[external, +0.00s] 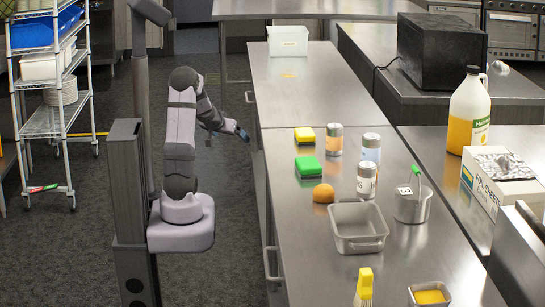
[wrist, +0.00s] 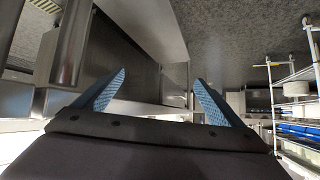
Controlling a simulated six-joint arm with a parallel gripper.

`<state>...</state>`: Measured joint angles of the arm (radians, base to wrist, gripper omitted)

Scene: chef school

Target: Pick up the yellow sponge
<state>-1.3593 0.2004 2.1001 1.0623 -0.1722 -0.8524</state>
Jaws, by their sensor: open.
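The yellow sponge (external: 304,135) lies on the steel counter in the external view, near its left edge, with a dark layer showing along its lower side. A green sponge (external: 308,166) lies just in front of it. My gripper (external: 244,134) hangs in the air left of the counter, apart from the yellow sponge. In the wrist view my gripper (wrist: 150,95) shows two blue textured fingers spread apart with nothing between them. The yellow sponge is not seen in the wrist view.
Several shakers stand right of the sponges, including an orange-filled one (external: 335,140). An orange fruit (external: 323,193), a metal pan (external: 358,228) and a metal pot (external: 412,205) are nearer the front. The counter (external: 300,105) behind the yellow sponge is mostly clear. A wire shelf (external: 62,120) stands at left.

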